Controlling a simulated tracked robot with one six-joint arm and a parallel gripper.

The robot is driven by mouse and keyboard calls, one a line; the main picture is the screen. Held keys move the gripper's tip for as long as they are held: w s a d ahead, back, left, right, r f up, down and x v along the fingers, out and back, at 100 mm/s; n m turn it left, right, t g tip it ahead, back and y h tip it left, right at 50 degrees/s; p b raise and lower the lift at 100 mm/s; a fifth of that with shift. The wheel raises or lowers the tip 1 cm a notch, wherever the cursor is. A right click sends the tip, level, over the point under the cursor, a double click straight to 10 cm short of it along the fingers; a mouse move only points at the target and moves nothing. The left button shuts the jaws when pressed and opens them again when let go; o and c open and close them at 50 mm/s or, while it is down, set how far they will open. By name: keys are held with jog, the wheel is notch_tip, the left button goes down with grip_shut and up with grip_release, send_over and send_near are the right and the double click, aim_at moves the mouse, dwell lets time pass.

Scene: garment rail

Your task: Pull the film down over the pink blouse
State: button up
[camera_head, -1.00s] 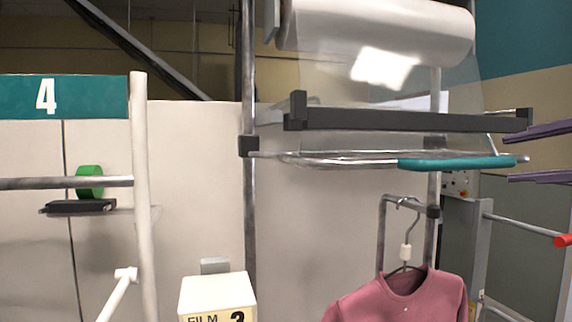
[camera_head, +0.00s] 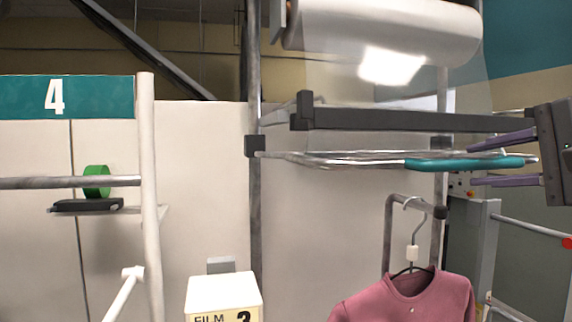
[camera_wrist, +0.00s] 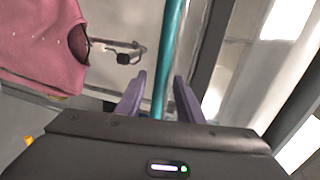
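The pink blouse (camera_head: 410,300) hangs on a hanger below the film machine, its lower part out of frame. It also shows at the left of the wrist view (camera_wrist: 40,45). The clear film (camera_head: 340,80) comes down from the white roll (camera_head: 385,30) to the dark bar. The teal grip (camera_head: 465,163) is on the metal frame below that bar. My gripper (camera_head: 470,165) has its purple fingers apart, one above and one below the teal grip. In the wrist view the teal grip (camera_wrist: 171,50) runs between the open fingers (camera_wrist: 159,78), with a gap showing on both sides.
The dark crossbar (camera_head: 400,119) lies just above the teal grip. A grey post with a rail (camera_head: 485,250) stands at the right. A box marked FILM 3 (camera_head: 222,297) and a white rack with sign 4 (camera_head: 65,96) are at the left.

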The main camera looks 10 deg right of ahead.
jog(key=shift+x, duration=2.85)
grip_shut()
